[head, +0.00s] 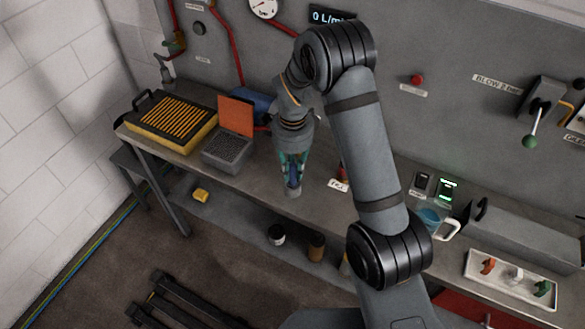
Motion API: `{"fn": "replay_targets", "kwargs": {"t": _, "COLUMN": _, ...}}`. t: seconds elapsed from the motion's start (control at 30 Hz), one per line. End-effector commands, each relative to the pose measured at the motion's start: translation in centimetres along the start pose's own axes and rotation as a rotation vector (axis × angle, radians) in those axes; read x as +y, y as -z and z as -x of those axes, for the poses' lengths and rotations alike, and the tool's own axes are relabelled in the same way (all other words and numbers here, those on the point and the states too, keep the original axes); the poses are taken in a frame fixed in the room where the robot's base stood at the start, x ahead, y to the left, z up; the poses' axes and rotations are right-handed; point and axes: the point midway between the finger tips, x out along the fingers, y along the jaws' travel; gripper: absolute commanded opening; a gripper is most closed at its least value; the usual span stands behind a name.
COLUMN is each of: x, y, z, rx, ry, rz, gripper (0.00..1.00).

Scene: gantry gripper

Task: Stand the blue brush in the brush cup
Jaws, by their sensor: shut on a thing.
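A blue cup-like vessel (430,217) stands on the bench to the right, behind my arm, partly hidden. I cannot tell for sure that it is the brush cup. My gripper is well to the left of it.
On the bench's left stand a yellow-black box with a ribbed top (173,117) and an open case with an orange lid (236,117). At right, a white tray (477,272) holds small coloured pieces. A red-topped item (343,174) stands near the gripper. Several containers sit below.

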Motion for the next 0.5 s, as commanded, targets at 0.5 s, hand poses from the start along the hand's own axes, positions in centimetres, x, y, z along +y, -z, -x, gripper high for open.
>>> {"fn": "replay_targets", "kwargs": {"t": 0.5, "x": 0.0, "y": 0.02, "z": -0.26, "rx": 0.0, "ry": 0.0, "rz": 0.0, "gripper": 0.37}}
